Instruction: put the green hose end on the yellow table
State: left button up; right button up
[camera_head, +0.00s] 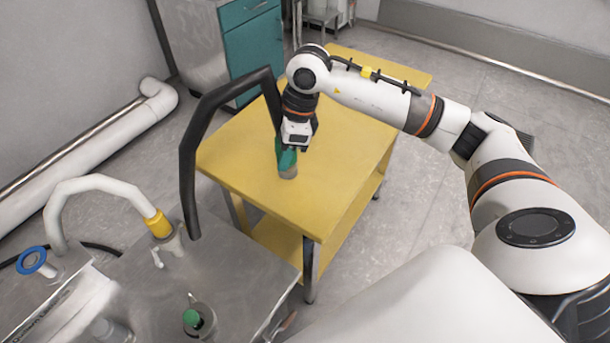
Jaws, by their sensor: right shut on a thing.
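The yellow table (235,165) stands in the middle of the head view. The green hose end (287,158) is over the table top, with a grey tip at its bottom. It looks upright, and I cannot tell whether the tip touches the table. A thick black hose (190,140) arches from the steel counter over to it. My right gripper (288,146) points down and is shut on the green hose end, hiding its upper part. My left gripper is not in view.
The steel counter (225,270) at the lower left carries a white pipe (90,183) with a yellow collar, a blue ring (32,261) and a green-topped fitting (193,318). A teal cabinet (252,50) stands behind the table. The table top's right side is clear.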

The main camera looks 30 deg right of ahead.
jog(key=w+d+r+m+t+h+b, duration=0.3)
jog(key=d+m, duration=0.4)
jog(key=m, duration=0.7)
jog(key=shift+m+g, duration=0.6)
jog(key=shift+s+d+f+p+x, duration=0.15)
jog(key=shift+s+x, duration=0.15)
jog(key=shift+x, duration=1.6)
jog(key=shift+s+d+p+x, duration=0.15)
jog(key=shift+s+x, duration=0.1)
jog(key=shift+x, duration=1.6)
jog(key=shift+s+d+f+p+x, duration=0.15)
jog(key=shift+s+x, duration=0.15)
jog(key=shift+x, duration=1.6)
jog(key=shift+r, duration=0.15)
jog(key=o, duration=1.3)
jog(key=shift+a, duration=0.1)
jog(key=v, duration=1.2)
jog(key=shift+a, duration=0.2)
